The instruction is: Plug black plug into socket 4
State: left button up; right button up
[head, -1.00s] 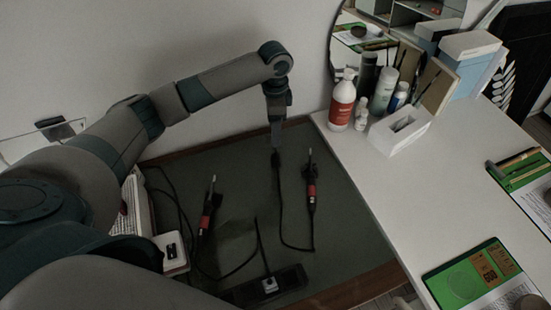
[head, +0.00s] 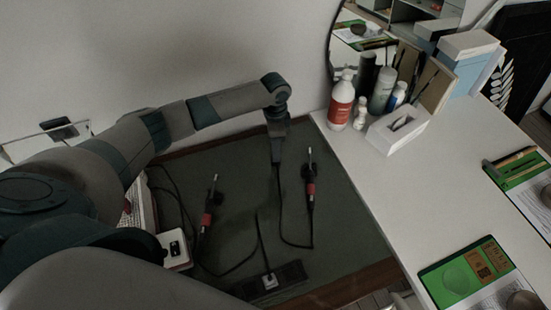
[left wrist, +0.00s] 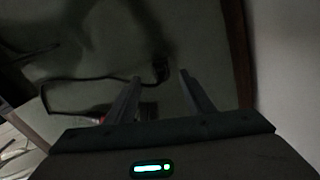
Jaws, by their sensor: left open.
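My left gripper (head: 277,158) points down over the dark mat. Its two fingers are apart in the left wrist view (left wrist: 160,85). A small dark piece (left wrist: 160,68) on a black cable, seemingly the black plug, shows just beyond and between the fingertips. In the head view the gripper hides most of it, and its cable (head: 280,215) runs down below the fingers. I cannot tell whether they touch. A dark power strip (head: 290,277) with a white square piece (head: 270,281) lies at the mat's front. Its socket numbers cannot be read. My right gripper is out of view.
Two red-and-black pen-like tools, one left (head: 207,218) and one right (head: 311,187), lie on the mat (head: 350,225) with cables around them. A white box (head: 174,248) stands at the left. Bottles (head: 341,104) and a tissue box (head: 398,130) stand on the white table.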

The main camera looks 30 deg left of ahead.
pick_arm(q)
jog(key=shift+f+p, duration=0.5)
jog(key=shift+f, duration=0.15)
jog(key=shift+w+f+p, duration=0.1)
jog(key=shift+f+p, duration=0.45)
jog(key=shift+f, duration=1.3)
jog(key=c, duration=1.1)
jog(key=shift+o, duration=0.2)
jog(key=shift+r, duration=0.15)
